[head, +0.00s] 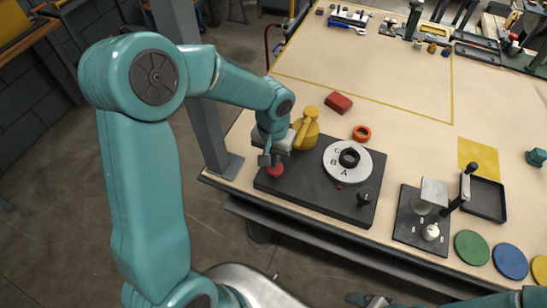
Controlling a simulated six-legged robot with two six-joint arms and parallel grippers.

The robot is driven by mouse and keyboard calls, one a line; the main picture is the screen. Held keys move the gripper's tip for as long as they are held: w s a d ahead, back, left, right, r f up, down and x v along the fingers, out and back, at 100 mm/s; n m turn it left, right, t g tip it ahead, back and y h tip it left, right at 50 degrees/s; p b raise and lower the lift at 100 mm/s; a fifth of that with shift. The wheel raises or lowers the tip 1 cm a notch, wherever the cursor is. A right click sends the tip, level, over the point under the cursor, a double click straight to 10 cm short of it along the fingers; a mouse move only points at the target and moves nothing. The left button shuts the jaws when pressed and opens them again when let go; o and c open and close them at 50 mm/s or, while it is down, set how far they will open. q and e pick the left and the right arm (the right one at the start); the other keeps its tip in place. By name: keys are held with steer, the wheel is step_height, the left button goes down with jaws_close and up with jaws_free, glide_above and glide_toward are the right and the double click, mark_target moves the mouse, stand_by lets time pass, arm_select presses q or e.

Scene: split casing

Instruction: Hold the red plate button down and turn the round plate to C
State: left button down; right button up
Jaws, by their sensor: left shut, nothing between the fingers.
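The round white plate (335,174) lies on a dark base (312,197). It bears the letters A, B and C and has a black knob (349,157) at its middle. The letter A is nearest a small red mark (339,186) on the base. The red plate button (276,170) is at the base's left end. My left gripper (269,160) is shut and points down at the button; its tips partly cover it, and I cannot tell whether they touch or press it. My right gripper (370,300) shows only partly at the bottom edge.
A yellow part (306,128) stands close beside my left gripper. A black post (363,199) stands at the base's right corner. A red block (338,103) and orange ring (361,133) lie behind. Another dark fixture (408,228) is to the right. The table's back middle is clear.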

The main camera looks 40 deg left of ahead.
mark_target(275, 172)
arm_select(q)
steer(key=shift+s+f, duration=0.1)
steer(key=shift+f, duration=0.45)
arm_select(e)
steer(key=shift+r, duration=0.1)
arm_select(q)
step_height(275, 172, down, 2)
steer(key=b, duration=0.2)
steer(key=shift+f+b, duration=0.15)
steer(key=shift+b, duration=0.25)
steer(key=shift+d, duration=0.1)
arm_select(e)
step_height(275, 172, down, 2)
steer(key=shift+s+d+f, duration=0.1)
steer(key=shift+f, duration=0.15)
steer(key=shift+c, duration=0.3)
